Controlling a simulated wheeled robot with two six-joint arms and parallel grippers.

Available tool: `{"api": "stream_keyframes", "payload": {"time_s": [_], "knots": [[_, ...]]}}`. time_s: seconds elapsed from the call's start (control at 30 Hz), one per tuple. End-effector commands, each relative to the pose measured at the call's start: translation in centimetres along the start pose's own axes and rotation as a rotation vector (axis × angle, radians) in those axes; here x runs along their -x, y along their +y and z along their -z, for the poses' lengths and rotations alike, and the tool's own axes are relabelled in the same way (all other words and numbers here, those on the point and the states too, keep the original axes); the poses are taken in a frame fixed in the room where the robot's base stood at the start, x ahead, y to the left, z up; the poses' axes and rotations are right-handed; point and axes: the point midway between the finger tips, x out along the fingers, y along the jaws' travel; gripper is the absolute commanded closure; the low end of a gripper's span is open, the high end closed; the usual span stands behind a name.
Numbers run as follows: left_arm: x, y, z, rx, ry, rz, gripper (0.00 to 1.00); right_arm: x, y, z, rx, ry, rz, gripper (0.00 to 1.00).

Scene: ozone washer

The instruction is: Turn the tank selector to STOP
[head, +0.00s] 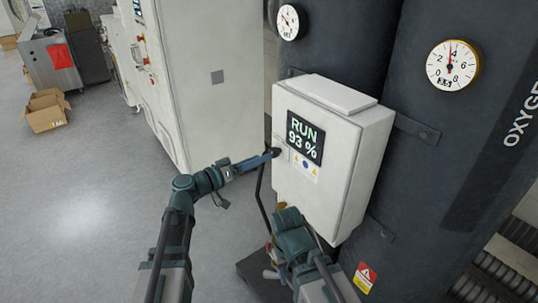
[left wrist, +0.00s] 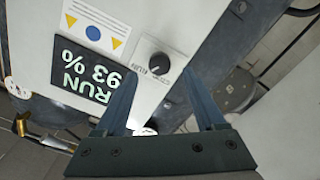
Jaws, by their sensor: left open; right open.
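The tank selector is a small black knob (left wrist: 159,63) on the white control box (head: 348,180). In the left wrist view a pale pointer mark on it faces a small printed word that looks like RUN. The display (head: 305,138) reads RUN 93 %. My left gripper (head: 272,153) is open at the box's left side, and in the head view it hides the knob. In the left wrist view its fingertips stand on either side of the knob; I cannot tell whether they touch it. My right gripper (head: 290,222) is low, below the box, its fingers not clearly visible.
Dark tanks with round gauges (head: 453,65) stand behind the box. A white cabinet (head: 222,90) rises to the left. A cardboard box (head: 46,112) lies on the far left floor. The grey floor (head: 85,205) at left is clear.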

Motion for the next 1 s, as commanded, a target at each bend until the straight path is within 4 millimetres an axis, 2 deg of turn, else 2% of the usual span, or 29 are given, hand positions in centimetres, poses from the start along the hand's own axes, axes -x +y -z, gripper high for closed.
{"api": "stream_keyframes", "payload": {"time_s": [0.03,0.1,0.3,0.7,0.77,1.0], "knots": [[-1.1,-0.1,0.1,0.000,-0.002,-0.003,0.29,0.0,0.0,0.0,0.000,0.000,0.000,0.50],[-2.2,-0.1,0.1,0.000,-0.001,-0.002,0.29,0.0,0.0,0.0,0.000,0.000,0.000,0.50],[-4.1,-0.1,0.0,0.000,-0.001,-0.001,0.29,0.0,0.0,0.0,0.000,0.000,0.000,0.50],[-4.7,0.0,0.0,0.000,0.000,0.000,0.29,0.0,0.0,0.0,0.000,0.000,0.000,0.50],[-4.7,0.0,0.0,0.000,0.000,0.000,0.36,0.0,0.0,0.0,0.000,0.000,0.000,0.50],[-4.7,0.0,0.0,0.000,0.000,0.000,0.79,0.0,0.0,0.0,0.000,0.000,0.000,0.50]]}}
